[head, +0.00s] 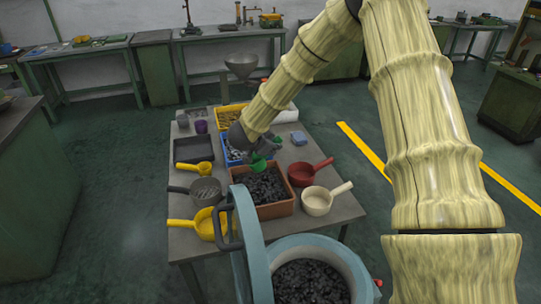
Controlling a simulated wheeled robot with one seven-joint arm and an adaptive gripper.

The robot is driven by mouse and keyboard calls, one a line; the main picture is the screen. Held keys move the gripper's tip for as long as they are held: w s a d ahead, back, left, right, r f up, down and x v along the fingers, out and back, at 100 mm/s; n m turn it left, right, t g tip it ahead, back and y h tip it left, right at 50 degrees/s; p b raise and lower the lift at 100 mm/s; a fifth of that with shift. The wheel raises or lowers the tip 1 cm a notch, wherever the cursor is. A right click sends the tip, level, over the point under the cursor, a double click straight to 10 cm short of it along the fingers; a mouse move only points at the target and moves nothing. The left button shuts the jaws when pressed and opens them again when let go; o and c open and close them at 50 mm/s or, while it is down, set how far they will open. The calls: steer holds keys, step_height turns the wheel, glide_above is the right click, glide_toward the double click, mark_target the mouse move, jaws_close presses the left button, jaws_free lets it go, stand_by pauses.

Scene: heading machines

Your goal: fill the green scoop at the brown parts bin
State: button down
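The brown parts bin (275,210) stands near the middle of the grey table, filled with dark small parts. The green scoop (258,163) is at the far end of the bin, over or at the parts; I cannot tell whether it touches them. My gripper (262,147) is at the scoop, at the end of my arm coming from the upper right. It appears to be at the scoop's handle, but the fingers are too small and partly hidden to show their closure. The scoop's contents cannot be made out.
Around the bin lie a red scoop (303,174), a cream scoop (317,202), yellow scoops (205,222) and a dark tray (193,149). A blue bin (231,155) and a yellow bin (229,108) stand behind. A round blue-grey drum (340,256) of dark parts is in front.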

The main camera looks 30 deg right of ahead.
mark_target(265, 162)
steer(key=shift+s+a+f, duration=0.1)
steer(key=shift+f, duration=0.3)
steer(key=f+b, duration=0.1)
steer(key=f+h+b, duration=0.1)
steer(key=shift+a+n+b, duration=0.3)
steer(key=shift+a+b, duration=0.05)
steer(key=shift+b, duration=0.05)
steer(key=f+h+b, duration=0.1)
steer(key=b, duration=0.1)
steer(key=a+f+n+h+b, duration=0.1)
steer(key=f+h, duration=0.1)
steer(key=w+a+f+h+b, duration=0.1)
steer(key=b, duration=0.1)
steer(key=shift+f+n+b, duration=0.2)
steer(key=shift+n+b, duration=0.1)
steer(key=shift+n, duration=0.1)
step_height(265, 162, down, 6)
steer(key=f+m+y, duration=0.1)
steer(key=m+y, duration=0.1)
steer(key=y, duration=0.3)
steer(key=r+p, duration=0.3)
steer(key=d+r+y+p, duration=0.1)
steer(key=r+p, duration=0.1)
steer(key=r, duration=0.2)
steer(key=r+m+y+p, duration=0.1)
steer(key=r+p, duration=0.2)
steer(key=r, duration=0.1)
steer(key=shift+s+d+r+p, duration=0.2)
steer(key=shift+s+d+p, duration=0.1)
steer(key=shift+p, duration=0.05)
